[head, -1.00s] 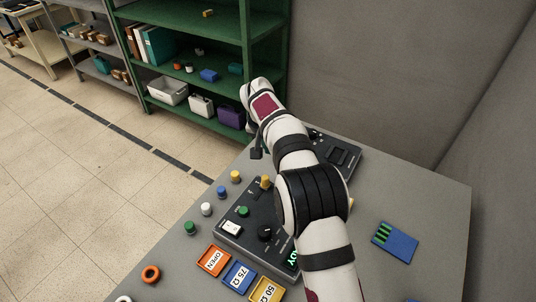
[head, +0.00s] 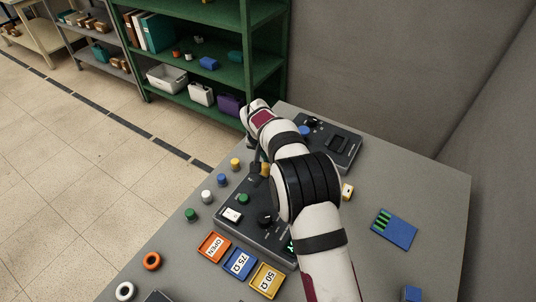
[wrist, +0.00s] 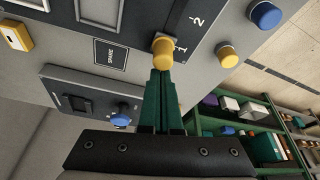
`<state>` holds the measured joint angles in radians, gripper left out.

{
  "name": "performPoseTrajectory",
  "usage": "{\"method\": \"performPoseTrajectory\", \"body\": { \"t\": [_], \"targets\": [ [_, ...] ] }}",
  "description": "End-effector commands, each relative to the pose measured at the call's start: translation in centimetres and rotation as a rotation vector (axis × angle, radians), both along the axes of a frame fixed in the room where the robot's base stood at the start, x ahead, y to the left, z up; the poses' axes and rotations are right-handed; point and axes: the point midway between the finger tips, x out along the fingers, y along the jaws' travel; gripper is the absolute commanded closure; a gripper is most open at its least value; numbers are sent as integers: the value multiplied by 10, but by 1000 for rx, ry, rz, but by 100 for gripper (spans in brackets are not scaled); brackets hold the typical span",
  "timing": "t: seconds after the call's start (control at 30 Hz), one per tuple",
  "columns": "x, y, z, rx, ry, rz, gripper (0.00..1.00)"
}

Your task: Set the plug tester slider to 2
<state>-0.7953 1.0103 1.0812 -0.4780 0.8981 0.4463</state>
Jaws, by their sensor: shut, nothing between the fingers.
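The dark plug tester (head: 252,225) lies on the grey table, partly hidden by my arm. Its yellow slider knob (head: 265,169) is near its far end. In the wrist view the yellow knob (wrist: 163,52) is beside the printed 1, and the 2 is farther up the scale. My gripper (wrist: 163,73) has green fingers, closed together, with the tips right at the knob's near side; I cannot tell whether they touch it. In the head view my gripper (head: 256,168) is just left of the knob, low over the tester.
A yellow peg (wrist: 228,56) and a blue peg (wrist: 264,15) stand beside the tester. A second dark device (head: 335,146) with a blue knob (wrist: 121,118) lies beyond it. Orange (head: 214,246), blue and yellow labelled trays sit in front. A blue card (head: 394,229) lies right.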

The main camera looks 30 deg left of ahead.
Motion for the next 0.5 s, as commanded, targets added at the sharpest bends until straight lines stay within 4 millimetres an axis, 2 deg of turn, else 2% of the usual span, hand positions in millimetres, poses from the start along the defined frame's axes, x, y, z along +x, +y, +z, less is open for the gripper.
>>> {"method": "performPoseTrajectory", "body": {
  "t": [0.07,0.3,0.5],
  "targets": [
    [-3,0,0,-1,1,1,100],
    [-39,0,1,-2,-1,0,100],
    [-47,0,0,-2,2,-2,100]
  ]
}}
